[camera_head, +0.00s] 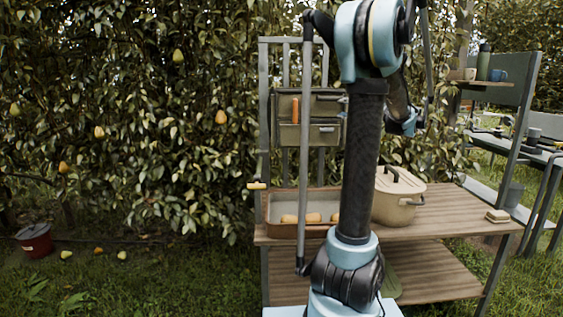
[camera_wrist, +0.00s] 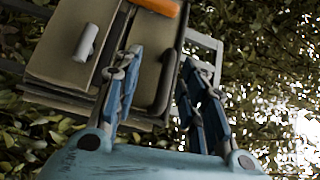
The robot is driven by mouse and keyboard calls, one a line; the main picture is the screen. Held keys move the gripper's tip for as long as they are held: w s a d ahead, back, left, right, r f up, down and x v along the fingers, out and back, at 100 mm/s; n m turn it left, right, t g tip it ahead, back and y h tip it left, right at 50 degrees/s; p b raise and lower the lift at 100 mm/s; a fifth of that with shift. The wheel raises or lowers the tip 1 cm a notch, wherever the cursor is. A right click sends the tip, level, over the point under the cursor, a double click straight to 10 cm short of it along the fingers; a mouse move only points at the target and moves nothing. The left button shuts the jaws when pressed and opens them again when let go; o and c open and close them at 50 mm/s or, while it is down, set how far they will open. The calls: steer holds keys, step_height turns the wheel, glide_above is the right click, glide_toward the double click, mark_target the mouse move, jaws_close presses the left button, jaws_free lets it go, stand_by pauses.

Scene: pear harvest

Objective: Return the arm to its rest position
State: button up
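Behind the fingers are a grey-green hanging case (camera_wrist: 75,50) with a metal latch and an orange handle (camera_wrist: 157,6). The same case hangs on the rack in the head view (camera_head: 325,106).
A wooden table (camera_head: 450,215) carries a tray (camera_head: 283,230) with several pears and a lidded beige pot (camera_head: 398,196), close around my arm. A shelf (camera_head: 487,83) holds a bottle and cups. Pears (camera_head: 220,117) hang in the hedge; a red bucket (camera_head: 35,242) stands left.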

steer(key=s+a+f+n+g+h, duration=0.1)
steer(key=s+a+f+g, duration=0.1)
steer(key=s+a+f, duration=0.35)
steer(key=s+a+f+n+g+h, duration=0.1)
steer(key=s+a+f+g, duration=0.1)
steer(key=a, duration=0.6)
steer(key=s+a+f+n+g+h, duration=0.1)
steer(key=s+a+f+g+h, duration=0.2)
steer(key=s+f, duration=0.45)
steer(key=s+a+f+n+g+h, duration=0.1)
steer(key=s+a+f+g, duration=0.1)
steer(key=s+a+f, duration=0.5)
steer(key=s+d+f+n+g+h, duration=0.1)
steer(key=s+d+f+h, duration=0.2)
steer(key=s+f, duration=0.3)
steer(key=s+d+f+n+h, duration=0.2)
steer(key=s+d+f+h, duration=0.2)
steer(key=s+f, duration=0.3)
steer(key=s+d, duration=0.1)
steer(key=s, duration=0.2)
steer(key=shift+s+d+f+n+g, duration=0.25)
steer(key=shift+s+d+n+g, duration=0.05)
steer(key=shift+s+g, duration=0.1)
steer(key=shift+w, duration=0.1)
steer(key=shift+w+f, duration=0.2)
steer(key=shift+w, duration=0.2)
steer(key=shift+o, duration=0.2)
